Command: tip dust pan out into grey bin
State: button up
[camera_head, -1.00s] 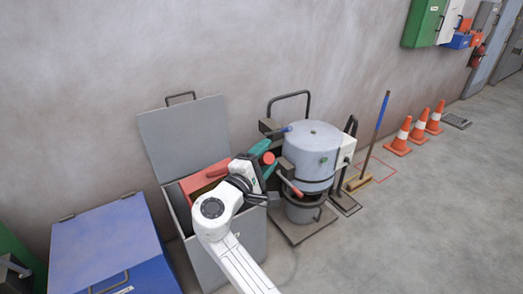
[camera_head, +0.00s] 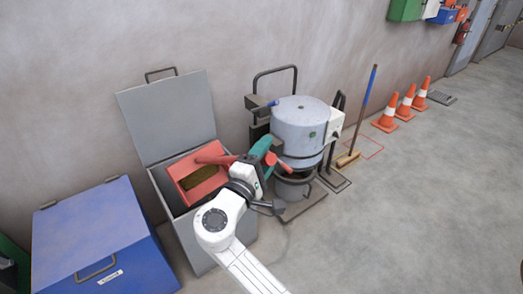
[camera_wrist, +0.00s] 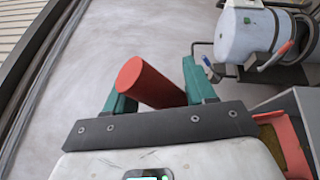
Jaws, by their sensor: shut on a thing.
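The red dust pan (camera_head: 186,193) is in the head view, over the open mouth of the grey bin (camera_head: 226,240). A brown patch (camera_head: 203,179) shows inside the pan; I cannot tell whether it is loose material. My gripper (camera_head: 262,153) is shut on the pan's red handle, right of the pan and near the bin's right rim. In the wrist view the red handle (camera_wrist: 150,82) lies between the teal fingers, and part of the pan (camera_wrist: 284,140) shows at lower right. The bin's inside is mostly hidden by the pan.
The bin's grey lid (camera_head: 170,115) stands open against the wall. A blue bin (camera_head: 100,240) is at left. A grey drum machine (camera_head: 300,130) with a red lever stands close right of my gripper.

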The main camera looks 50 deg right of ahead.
jog(key=shift+m+h, duration=0.3)
jog(key=shift+m, duration=0.3)
jog(key=shift+s+a+f+b, duration=0.2)
jog(key=shift+s+f+b, duration=0.45)
jog(key=shift+s+f, duration=0.05)
jog(key=shift+s+a+f+b, duration=0.2)
jog(key=shift+s+f+b, duration=0.45)
jog(key=shift+s+f, duration=0.1)
jog(key=shift+s+a+f+b, duration=0.2)
jog(key=shift+s+f+b, duration=0.45)
jog(key=shift+f, duration=0.05)
jog(key=shift+r, duration=0.1)
